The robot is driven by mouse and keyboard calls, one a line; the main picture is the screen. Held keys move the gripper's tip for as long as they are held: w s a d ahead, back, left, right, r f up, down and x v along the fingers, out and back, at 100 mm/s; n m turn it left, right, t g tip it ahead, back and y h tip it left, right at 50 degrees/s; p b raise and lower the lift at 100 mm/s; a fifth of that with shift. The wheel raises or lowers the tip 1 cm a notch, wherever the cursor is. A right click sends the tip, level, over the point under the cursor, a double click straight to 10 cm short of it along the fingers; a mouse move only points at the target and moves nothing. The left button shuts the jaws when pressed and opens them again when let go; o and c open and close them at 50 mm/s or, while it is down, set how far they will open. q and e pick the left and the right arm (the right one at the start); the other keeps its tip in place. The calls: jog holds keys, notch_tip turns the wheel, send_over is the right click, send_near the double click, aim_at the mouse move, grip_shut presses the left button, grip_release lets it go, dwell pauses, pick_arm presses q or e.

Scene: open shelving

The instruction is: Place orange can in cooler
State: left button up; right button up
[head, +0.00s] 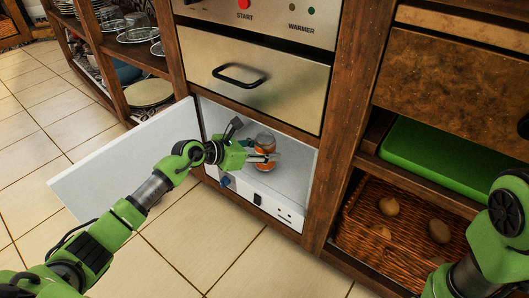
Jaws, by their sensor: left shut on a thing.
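The orange can (264,157) stands inside the white cooler (299,170), in the low opening under the warmer drawer. The can has a metallic top and looks roughly upright. My left gripper (264,157) reaches into the cooler and is shut on the can, with its fingers across the can's side. I cannot tell whether the can touches the cooler floor. The cooler's white door (120,165) is swung open to the left. My right arm shows at the lower right, but its gripper is out of view.
Above the cooler is a metal drawer (290,85) with a black handle. A wooden post (335,130) borders the opening on the right. A wicker basket (385,265) with several round brown items and a green box (430,160) sit further right. Tiled floor is clear in front.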

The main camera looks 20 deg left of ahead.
pick_arm(q)
jog(key=shift+r, duration=0.1)
jog(key=o, duration=1.4)
jog(key=shift+f, duration=0.25)
